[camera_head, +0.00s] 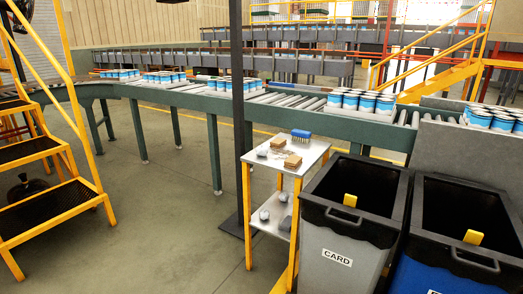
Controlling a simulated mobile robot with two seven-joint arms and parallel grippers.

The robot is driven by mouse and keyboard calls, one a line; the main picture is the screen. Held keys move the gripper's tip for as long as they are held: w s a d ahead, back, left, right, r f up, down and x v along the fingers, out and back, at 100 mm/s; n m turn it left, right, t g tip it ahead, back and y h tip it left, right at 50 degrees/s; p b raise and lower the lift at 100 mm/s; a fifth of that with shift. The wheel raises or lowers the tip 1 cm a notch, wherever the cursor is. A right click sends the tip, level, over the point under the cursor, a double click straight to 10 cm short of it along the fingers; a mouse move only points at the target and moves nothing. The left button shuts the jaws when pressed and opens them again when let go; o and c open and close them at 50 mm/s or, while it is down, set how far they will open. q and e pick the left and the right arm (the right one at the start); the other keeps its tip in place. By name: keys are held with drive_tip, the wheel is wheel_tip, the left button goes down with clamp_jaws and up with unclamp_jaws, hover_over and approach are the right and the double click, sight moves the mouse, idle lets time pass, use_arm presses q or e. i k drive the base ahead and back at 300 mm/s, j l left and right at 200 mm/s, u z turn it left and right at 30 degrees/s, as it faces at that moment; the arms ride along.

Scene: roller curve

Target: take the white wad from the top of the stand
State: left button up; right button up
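The stand (310,152) has a pale top, yellow legs and a lower shelf, and it is in the middle of the head view. Several similar pale lumps (264,214) lie on the lower shelf. Neither of my grippers is in view.
A grey bin marked CARD (338,256) and a blue bin (425,277) stand close on the stand's right. A dark post (237,100) rises behind its left side. A roller conveyor (350,127) with cans runs behind. Yellow steps (40,190) stand left; the floor between is clear.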

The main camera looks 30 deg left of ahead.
sight(263, 150)
drive_tip(key=i+j, duration=1.25)
drive_tip(key=j, duration=0.15)
